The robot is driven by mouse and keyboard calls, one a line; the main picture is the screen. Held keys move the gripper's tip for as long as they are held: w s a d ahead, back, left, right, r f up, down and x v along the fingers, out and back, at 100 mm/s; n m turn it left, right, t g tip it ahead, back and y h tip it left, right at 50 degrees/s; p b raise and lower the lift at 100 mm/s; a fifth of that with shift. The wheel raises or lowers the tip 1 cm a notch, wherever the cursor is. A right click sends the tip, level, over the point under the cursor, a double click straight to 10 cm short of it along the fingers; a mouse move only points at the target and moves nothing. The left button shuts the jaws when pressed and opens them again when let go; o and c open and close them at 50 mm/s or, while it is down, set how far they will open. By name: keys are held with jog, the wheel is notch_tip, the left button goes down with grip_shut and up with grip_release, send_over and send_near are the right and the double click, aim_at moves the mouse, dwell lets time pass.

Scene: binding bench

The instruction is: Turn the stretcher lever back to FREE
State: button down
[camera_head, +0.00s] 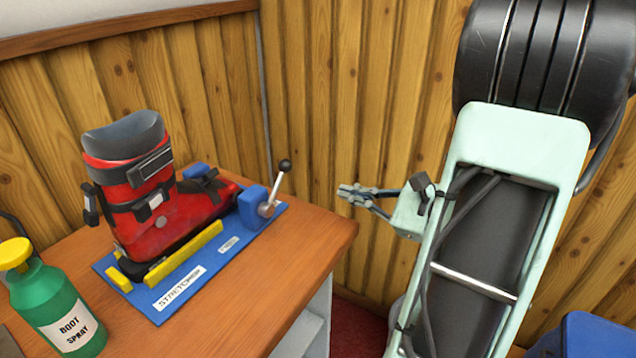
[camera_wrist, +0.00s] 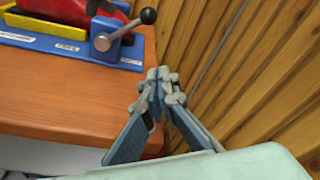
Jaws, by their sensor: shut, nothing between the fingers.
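The stretcher (camera_head: 246,238) is a blue base plate on the bench with yellow rails and a blue block at its right end. Its lever (camera_head: 276,186) is a metal rod with a black ball knob, tilted up and to the right. In the wrist view the lever (camera_wrist: 128,30) also points up and right from its round hub. A red ski boot (camera_head: 165,215) stands in the stretcher. My gripper (camera_head: 345,192) is shut and empty, to the right of the lever and apart from it, beyond the bench's right edge.
A green boot spray bottle (camera_head: 62,312) with a yellow cap stands at the front left of the wooden bench (camera_head: 250,318). A wooden plank wall (camera_head: 325,95) runs close behind. The bench's right part is clear.

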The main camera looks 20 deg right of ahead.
aim_at(277, 185)
jog(key=x, duration=0.8)
jog(key=shift+w+a+f+b, duration=0.1)
jog(key=shift+w+a+b, duration=0.05)
jog(key=shift+b, duration=0.2)
jog(key=shift+w+a, duration=0.4)
jog(key=shift+w, duration=0.2)
jog(key=shift+w+a+r, duration=0.1)
jog(key=shift+a+r, duration=0.45)
jog(key=shift+r, duration=0.2)
jog(key=shift+w+a+r, duration=0.1)
jog(key=shift+a+r, duration=0.45)
jog(key=shift+r, duration=0.15)
jog(key=shift+r, duration=0.1)
jog(key=shift+s+a+r+n+b, duration=0.15)
jog(key=shift+n+b, duration=0.15)
jog(key=shift+b, duration=0.15)
